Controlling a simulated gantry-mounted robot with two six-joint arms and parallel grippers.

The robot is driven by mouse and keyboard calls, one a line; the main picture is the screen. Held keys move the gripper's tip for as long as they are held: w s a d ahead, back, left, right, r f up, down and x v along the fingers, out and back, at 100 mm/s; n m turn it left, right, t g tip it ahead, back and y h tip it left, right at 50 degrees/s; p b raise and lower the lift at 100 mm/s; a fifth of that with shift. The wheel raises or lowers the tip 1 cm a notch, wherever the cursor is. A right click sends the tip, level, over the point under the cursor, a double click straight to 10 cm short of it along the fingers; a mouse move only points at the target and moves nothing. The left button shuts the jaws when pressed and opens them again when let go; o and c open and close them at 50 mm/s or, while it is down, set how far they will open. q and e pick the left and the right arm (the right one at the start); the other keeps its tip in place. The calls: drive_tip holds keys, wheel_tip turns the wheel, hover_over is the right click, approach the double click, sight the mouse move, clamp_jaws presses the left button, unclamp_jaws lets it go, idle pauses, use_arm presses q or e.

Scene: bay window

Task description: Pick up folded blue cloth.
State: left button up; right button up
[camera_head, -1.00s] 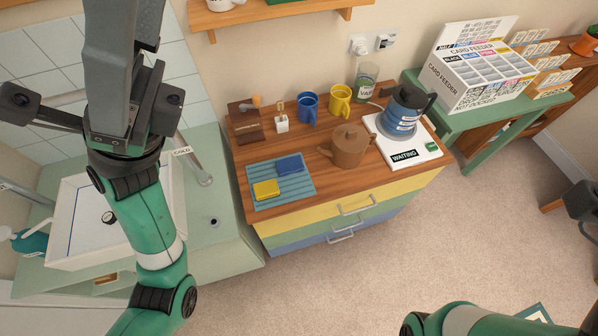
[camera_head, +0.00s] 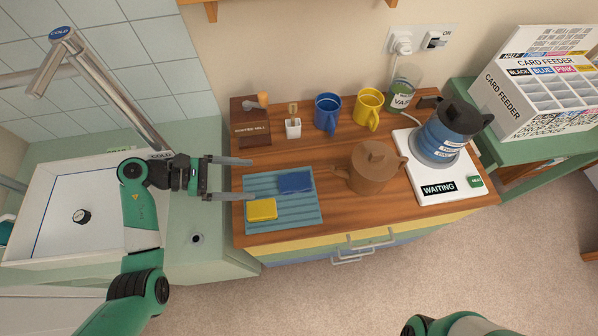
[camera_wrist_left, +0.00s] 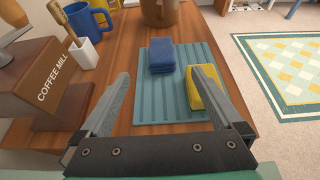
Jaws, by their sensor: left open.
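My right gripper is out of view; only part of my right arm shows at the bottom.
A brown teapot (camera_head: 372,168) stands just right of the mat. A coffee mill (camera_head: 250,122), a white brush holder (camera_head: 293,128), a blue mug (camera_head: 328,112) and a yellow mug (camera_head: 368,108) stand behind. A kettle (camera_head: 447,135) sits on a white base at right.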

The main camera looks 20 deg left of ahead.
sight(287, 182)
use_arm(q)
drive_tip(key=b+x, duration=0.1)
drive_tip(key=x, duration=0.2)
drive_tip(key=b+x, duration=0.1)
drive_tip(key=x, duration=0.2)
drive_tip(key=shift+s+d+f, duration=0.15)
drive_tip(key=shift+s, duration=0.05)
drive_tip(key=shift+w+d, duration=0.15)
drive_tip(key=shift+w+d+f+b, duration=0.15)
drive_tip(key=shift+d+f+b, duration=0.1)
drive_tip(key=shift+b, duration=0.15)
drive_tip(key=b+x, duration=0.2)
drive_tip(key=x, duration=0.2)
drive_tip(key=shift+w+d, duration=0.15)
